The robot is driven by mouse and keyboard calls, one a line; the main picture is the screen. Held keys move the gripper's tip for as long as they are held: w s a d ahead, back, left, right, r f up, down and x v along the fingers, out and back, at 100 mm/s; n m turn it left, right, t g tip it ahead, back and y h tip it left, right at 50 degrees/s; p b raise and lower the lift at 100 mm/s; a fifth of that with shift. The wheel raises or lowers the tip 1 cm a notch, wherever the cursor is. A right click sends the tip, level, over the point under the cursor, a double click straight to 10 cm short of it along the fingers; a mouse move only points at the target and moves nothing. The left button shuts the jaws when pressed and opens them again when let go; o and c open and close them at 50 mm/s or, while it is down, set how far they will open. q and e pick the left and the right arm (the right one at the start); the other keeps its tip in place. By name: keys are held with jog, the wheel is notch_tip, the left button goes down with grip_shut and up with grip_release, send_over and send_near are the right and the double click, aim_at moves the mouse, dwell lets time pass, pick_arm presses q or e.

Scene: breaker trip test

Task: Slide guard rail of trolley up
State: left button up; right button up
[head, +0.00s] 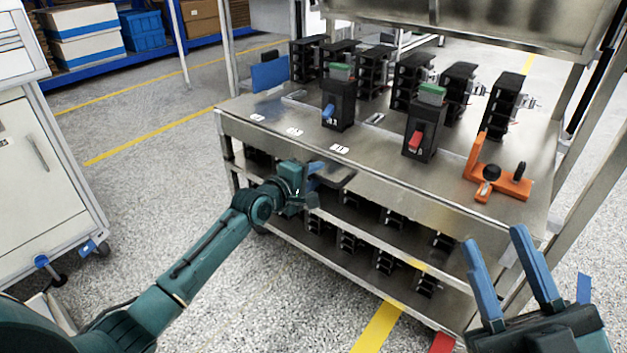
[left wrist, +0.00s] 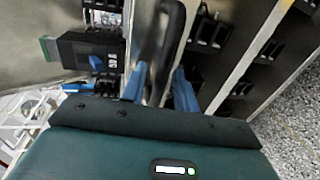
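The metal trolley (head: 292,118) stands in front of me with a flat top. A dark bar at its front edge (head: 338,178), which looks like the guard rail's handle, is at my left gripper (head: 318,178). In the left wrist view the dark bar (left wrist: 172,38) runs between the two blue fingers of my left gripper (left wrist: 161,75). One finger is on each side of it; I cannot tell whether they press on it. My right gripper (head: 499,258) is open and empty, off the trolley's front right corner. The rest of the rail is hard to make out.
Breakers with a blue lever (head: 340,105) and a red lever (head: 422,128) stand on top, with black breakers behind. An orange bracket (head: 510,184) lies at the right. Lower shelves hold several black units. A white cabinet (head: 40,190) is at left; floor is free between.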

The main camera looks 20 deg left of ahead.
pick_arm(q)
jog(key=shift+c, duration=0.3)
grip_shut()
dwell(0.3)
